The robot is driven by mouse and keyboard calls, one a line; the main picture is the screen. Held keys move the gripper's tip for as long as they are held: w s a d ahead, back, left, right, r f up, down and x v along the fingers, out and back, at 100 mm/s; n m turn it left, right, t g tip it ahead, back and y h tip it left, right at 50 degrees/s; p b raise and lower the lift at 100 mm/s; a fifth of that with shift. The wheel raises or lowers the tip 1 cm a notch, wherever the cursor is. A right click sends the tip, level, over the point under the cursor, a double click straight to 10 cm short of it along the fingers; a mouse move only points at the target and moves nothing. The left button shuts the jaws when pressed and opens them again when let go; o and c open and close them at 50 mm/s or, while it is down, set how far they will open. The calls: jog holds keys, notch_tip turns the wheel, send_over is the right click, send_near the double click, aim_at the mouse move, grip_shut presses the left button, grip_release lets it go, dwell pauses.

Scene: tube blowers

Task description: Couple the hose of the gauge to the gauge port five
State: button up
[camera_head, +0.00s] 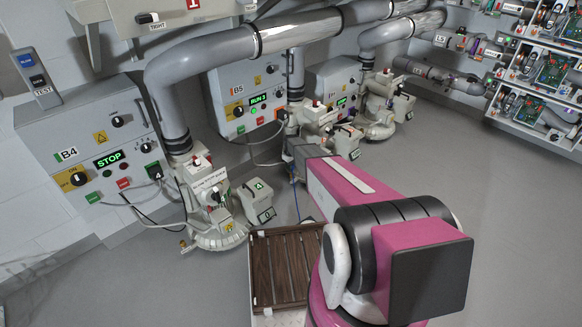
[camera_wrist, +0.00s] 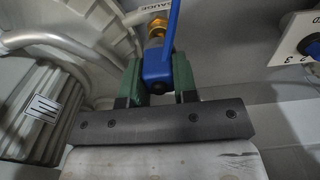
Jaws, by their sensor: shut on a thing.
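In the wrist view, my gripper (camera_wrist: 157,82) has green fingers closed on a blue piece (camera_wrist: 157,68). A blue strip runs up from it, and I cannot tell whether it is a hose or a lever. A brass fitting (camera_wrist: 156,28) shows just beyond the blue piece, beside a pale part lettered GAUGE (camera_wrist: 185,8). I cannot tell whether the blue piece and the brass fitting are joined. I cannot make out a port marked five with certainty.
A white plate (camera_wrist: 296,36) with a black knob is at the wrist view's right. A ribbed grey motor (camera_wrist: 40,105) is at left. In the head view, blower B4's cabinet (camera_head: 90,140) shows STOP, B5's (camera_head: 245,95) RUN. A slatted wooden pallet (camera_head: 280,265) lies nearby; floor right is clear.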

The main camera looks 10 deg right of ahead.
jog(key=shift+f, duration=1.05)
dwell(0.6)
jog(key=o, duration=1)
jog(key=shift+r, duration=0.15)
notch_tip(320, 180, up, 10)
jog(key=shift+r, duration=0.25)
jog(key=s+r+m, duration=0.2)
jog(key=s+r, duration=0.6)
jog(key=s, duration=0.5)
jog(key=s+r+m, duration=0.2)
jog(key=s+r, duration=0.6)
jog(key=s, duration=0.6)
jog(key=s+r+m, duration=0.2)
jog(key=s+r, duration=0.7)
jog(key=s, duration=0.5)
jog(key=shift+s+d+m, duration=0.15)
jog(key=shift+s+m, duration=0.1)
jog(key=shift+m, duration=0.15)
jog(key=shift+f, duration=0.1)
